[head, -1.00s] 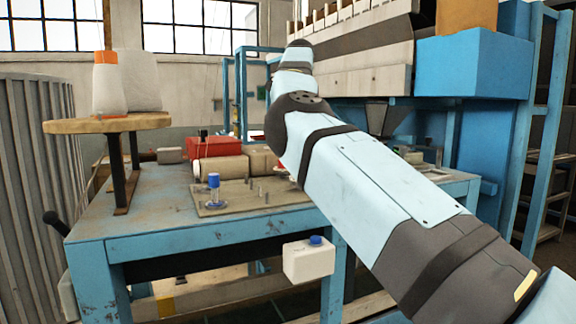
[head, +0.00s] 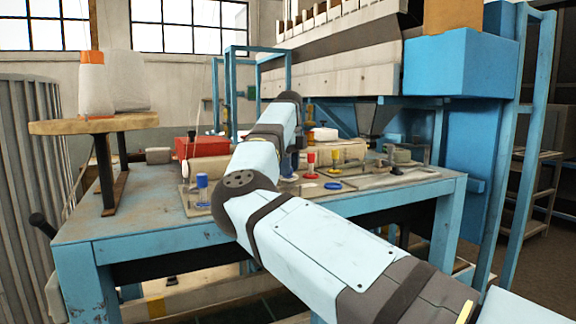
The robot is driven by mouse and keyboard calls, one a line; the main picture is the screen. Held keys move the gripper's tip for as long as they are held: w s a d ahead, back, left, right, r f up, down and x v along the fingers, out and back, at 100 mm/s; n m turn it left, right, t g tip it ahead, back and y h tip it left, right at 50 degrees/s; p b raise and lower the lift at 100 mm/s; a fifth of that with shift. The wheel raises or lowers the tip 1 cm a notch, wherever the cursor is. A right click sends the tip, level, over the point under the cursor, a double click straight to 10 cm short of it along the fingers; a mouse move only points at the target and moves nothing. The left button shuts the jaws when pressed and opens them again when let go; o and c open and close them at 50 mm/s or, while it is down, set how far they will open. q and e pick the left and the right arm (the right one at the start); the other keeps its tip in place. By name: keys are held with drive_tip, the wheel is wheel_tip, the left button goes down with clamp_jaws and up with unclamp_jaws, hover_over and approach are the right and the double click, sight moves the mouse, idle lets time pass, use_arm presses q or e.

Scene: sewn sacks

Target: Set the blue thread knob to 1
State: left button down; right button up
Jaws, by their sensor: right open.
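Several coloured knobs stand on the blue table. A dark blue knob (head: 290,164), partly behind my right arm, stands left of a red one (head: 311,158) and a yellow one (head: 334,156). Another blue-topped post (head: 202,181) stands on the metal plate at the left, just left of my arm's elbow. I cannot tell which is the thread knob, and no dial marks are readable. My right gripper (head: 300,138) is small and partly hidden behind its forearm, above and behind the dark blue knob. It is open, apparently apart from the knob. My left gripper is out of view.
The blue table (head: 130,232) holds a red box (head: 196,147) and a flat blue disc (head: 333,186). A round wooden stand (head: 60,126) with thread cones (head: 96,90) rises at the left. A blue machine frame (head: 466,70) fills the right. The front left tabletop is clear.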

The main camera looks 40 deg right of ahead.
drive_tip(key=c, duration=0.9)
drive_tip(key=shift+c, duration=0.2)
